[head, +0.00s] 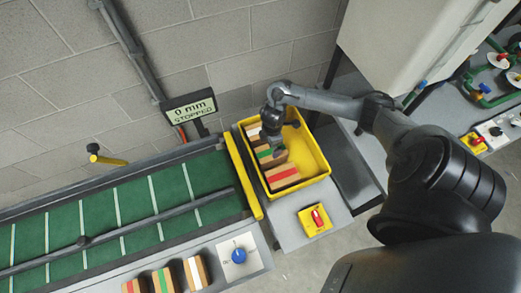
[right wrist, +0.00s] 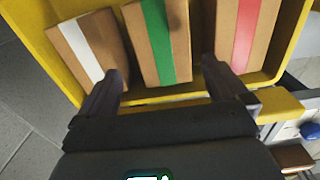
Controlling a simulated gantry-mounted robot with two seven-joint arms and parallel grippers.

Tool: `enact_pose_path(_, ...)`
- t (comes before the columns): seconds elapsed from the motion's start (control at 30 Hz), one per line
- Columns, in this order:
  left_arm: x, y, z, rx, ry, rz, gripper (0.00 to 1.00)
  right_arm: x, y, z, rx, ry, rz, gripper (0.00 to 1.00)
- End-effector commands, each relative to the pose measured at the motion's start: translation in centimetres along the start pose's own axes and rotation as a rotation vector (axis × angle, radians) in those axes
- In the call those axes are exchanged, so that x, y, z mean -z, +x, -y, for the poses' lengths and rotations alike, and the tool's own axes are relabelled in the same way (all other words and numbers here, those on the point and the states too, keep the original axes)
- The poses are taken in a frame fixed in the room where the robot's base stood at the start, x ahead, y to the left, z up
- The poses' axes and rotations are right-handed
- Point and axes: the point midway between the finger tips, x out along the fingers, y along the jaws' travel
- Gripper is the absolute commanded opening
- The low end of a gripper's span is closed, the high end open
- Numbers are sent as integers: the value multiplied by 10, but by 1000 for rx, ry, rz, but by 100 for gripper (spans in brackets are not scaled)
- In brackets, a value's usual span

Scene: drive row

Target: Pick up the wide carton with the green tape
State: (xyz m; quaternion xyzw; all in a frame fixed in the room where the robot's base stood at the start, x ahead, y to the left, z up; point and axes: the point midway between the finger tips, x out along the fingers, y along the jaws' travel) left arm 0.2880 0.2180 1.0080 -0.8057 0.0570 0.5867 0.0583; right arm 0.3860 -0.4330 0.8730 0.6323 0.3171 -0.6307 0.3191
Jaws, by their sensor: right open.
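A brown carton with green tape (head: 266,154) lies in the yellow bin (head: 318,158), between a white-taped carton (head: 254,134) and a red-taped carton (head: 283,177). My right gripper (head: 272,128) is over the bin and hides part of the green-taped and white-taped cartons. In the right wrist view my right gripper (right wrist: 162,78) is open, and the green-taped carton (right wrist: 157,40) shows beyond and between its fingers. I cannot tell whether the fingers touch it. Another green-taped carton (head: 164,280) stands on the grey ledge at the bottom. My left gripper is out of view.
Red-taped (head: 133,286) and white-taped (head: 196,272) cartons flank the ledge's green-taped one. A green conveyor (head: 90,212) lies at left; its display (head: 190,107) reads "0 mm STOPPED". A yellow switch box (head: 314,220) sits before the bin. The bin's right part looks clear.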

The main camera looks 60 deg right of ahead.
Motion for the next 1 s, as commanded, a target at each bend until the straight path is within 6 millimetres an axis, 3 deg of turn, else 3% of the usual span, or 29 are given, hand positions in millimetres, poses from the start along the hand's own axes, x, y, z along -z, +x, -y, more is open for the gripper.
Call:
enact_pose_path(0.3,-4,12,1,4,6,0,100,1,42,2,5,-14,0,100)
enact_pose_path(0.57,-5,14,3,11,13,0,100,0,56,2,5,-13,-1,100)
enact_pose_path(0.83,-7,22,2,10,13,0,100,-1,90,4,5,-12,0,100)
enact_pose_path(1.0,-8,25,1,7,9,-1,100,-2,101,4,3,-13,1,100)
